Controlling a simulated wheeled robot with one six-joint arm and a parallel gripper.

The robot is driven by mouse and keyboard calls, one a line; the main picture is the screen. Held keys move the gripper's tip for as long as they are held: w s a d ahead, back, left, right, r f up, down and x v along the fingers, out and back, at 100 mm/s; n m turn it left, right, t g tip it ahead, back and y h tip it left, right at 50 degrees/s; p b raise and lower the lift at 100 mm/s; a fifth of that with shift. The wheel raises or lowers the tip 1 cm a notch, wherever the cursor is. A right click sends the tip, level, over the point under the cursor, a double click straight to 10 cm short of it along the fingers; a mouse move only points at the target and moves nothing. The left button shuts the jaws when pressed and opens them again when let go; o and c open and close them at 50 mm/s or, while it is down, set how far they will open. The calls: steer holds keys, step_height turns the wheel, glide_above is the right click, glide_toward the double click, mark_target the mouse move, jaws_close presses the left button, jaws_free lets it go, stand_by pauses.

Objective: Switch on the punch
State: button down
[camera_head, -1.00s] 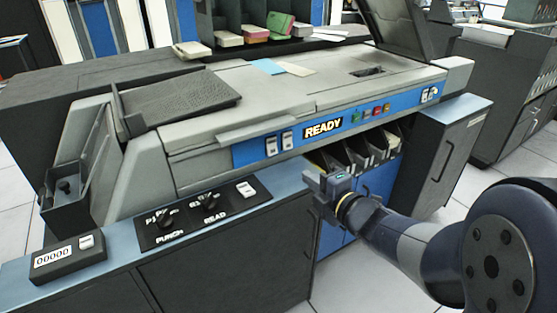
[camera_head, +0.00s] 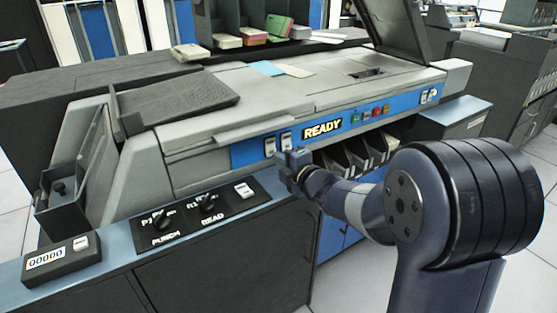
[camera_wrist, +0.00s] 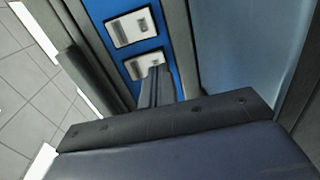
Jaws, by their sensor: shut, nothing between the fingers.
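The punch machine (camera_head: 300,98) is grey with a blue front panel (camera_head: 240,156) and a lit READY sign (camera_head: 322,129). Two white rocker switches sit left of the sign: a left switch (camera_head: 270,147) and a right switch (camera_head: 286,140). My gripper (camera_head: 284,160) is shut and empty, just in front of and below these switches in the head view. In the wrist view, one switch (camera_wrist: 133,28) is clear, and my fingertips (camera_wrist: 156,74) partly cover the other switch (camera_wrist: 141,65). I cannot tell whether the fingertips touch it.
Below stands a black plate (camera_head: 180,224) with PUNCH and READ knobs and a white switch (camera_head: 244,190). A counter box (camera_head: 62,262) sits at the lower left. Card stackers (camera_head: 365,150) open right of my gripper. Small coloured buttons (camera_head: 377,112) and more switches lie further right.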

steer(key=shift+w+a+f, duration=0.1)
steer(key=shift+w+a, duration=0.3)
steer(key=shift+w, duration=0.15)
steer(key=shift+f, duration=0.1)
steer(key=shift+w+f+b, duration=0.1)
steer(key=shift+f+b, duration=0.1)
steer(key=shift+b, duration=0.85)
steer(key=shift+a+r, duration=0.1)
steer(key=shift+r, duration=0.15)
